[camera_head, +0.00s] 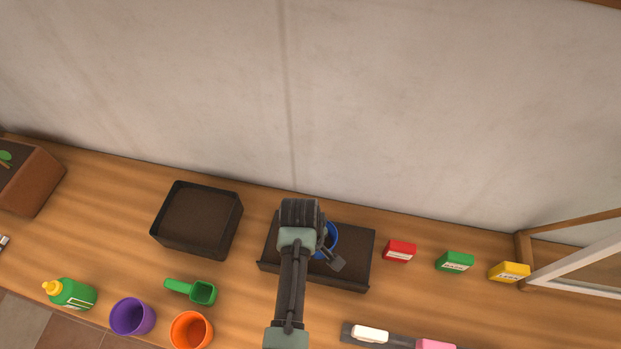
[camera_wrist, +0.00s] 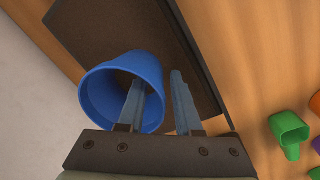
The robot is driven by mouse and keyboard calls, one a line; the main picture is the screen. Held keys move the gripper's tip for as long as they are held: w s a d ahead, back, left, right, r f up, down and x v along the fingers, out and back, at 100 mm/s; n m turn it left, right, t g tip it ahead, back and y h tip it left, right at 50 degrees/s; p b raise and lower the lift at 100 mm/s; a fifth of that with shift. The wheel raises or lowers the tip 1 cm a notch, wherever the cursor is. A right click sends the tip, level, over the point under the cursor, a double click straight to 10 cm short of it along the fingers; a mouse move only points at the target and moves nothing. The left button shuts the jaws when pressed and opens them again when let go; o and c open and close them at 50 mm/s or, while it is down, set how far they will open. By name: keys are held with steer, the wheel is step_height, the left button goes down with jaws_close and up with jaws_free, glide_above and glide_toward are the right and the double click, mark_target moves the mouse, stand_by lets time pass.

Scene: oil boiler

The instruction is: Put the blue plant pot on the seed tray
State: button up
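The blue plant pot (camera_head: 332,236) is at the flat dark tray (camera_head: 352,273) near the middle of the table, partly hidden by my arm in the head view. In the wrist view the pot (camera_wrist: 98,97) has its open mouth towards the camera, with the dark tray surface (camera_wrist: 88,32) behind it. My gripper (camera_wrist: 157,82) has its fingers apart. One finger is inside the pot's mouth and the other is outside, with a gap showing beside the pot wall. A second dark tray with raised walls (camera_head: 159,237) stands to the left. I cannot tell which is the seed tray.
Red (camera_head: 399,251), green (camera_head: 454,262) and yellow (camera_head: 509,271) packets lie right of the flat tray. A green scoop (camera_head: 201,292), purple pot (camera_head: 132,317), orange pot (camera_head: 190,331) and green bottle (camera_head: 74,293) are at front left. A wall stands behind the table.

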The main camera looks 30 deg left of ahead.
step_height(320, 180, up, 12)
steer(key=s, duration=0.1)
steer(key=shift+a, duration=0.2)
steer(key=shift+r, duration=0.1)
stand_by(0.6)
steer(key=w+d+r+m+t+y, duration=0.25)
steer(key=w+r+m+t, duration=0.3)
steer(key=w+r, duration=0.6)
steer(key=w+d+r+m+t+h, duration=0.1)
steer(key=w+d+r+m+t, duration=0.2)
steer(key=r, duration=0.6)
steer(key=w+d+r+m+t, duration=0.2)
steer(key=d+r+t, duration=0.25)
steer(key=r, duration=0.35)
steer(key=s+d+r+m+t+h, duration=0.2)
steer(key=d+r+m+t, duration=0.25)
steer(key=r, duration=0.75)
steer(key=s+r+t+b, duration=0.1)
steer(key=s+r+t, duration=0.3)
steer(key=r, duration=0.6)
steer(key=s+r+n+t+b, duration=0.1)
steer(key=s+r+t, duration=0.3)
steer(key=s+r, duration=0.4)
step_height(320, 180, up, 2)
steer(key=shift+s+t+y+b, duration=0.2)
steer(key=shift+t+y+b, duration=0.2)
steer(key=shift+b, duration=0.35)
steer(key=shift+d, duration=0.1)
